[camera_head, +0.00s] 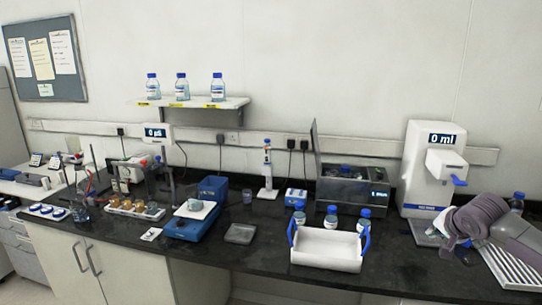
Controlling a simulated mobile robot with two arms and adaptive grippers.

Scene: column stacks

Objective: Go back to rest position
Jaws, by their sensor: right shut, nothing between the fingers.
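My right arm comes in from the right edge, in front of the white dispenser (421,165) that reads "0 ml". My right gripper (449,246) is at the arm's left end, low over the bench near the dispenser's drip tray. It is shut and holds nothing. Its fingertips are small and dark here, and I cannot tell whether they touch anything. My left gripper and left arm are not in view.
A white tray with blue handles (326,262) stands at the bench's front edge, left of my gripper. Blue-capped bottles (332,217) stand behind it. A metal rack (515,268) lies under my arm. A blue-capped bottle (517,202) stands behind the arm.

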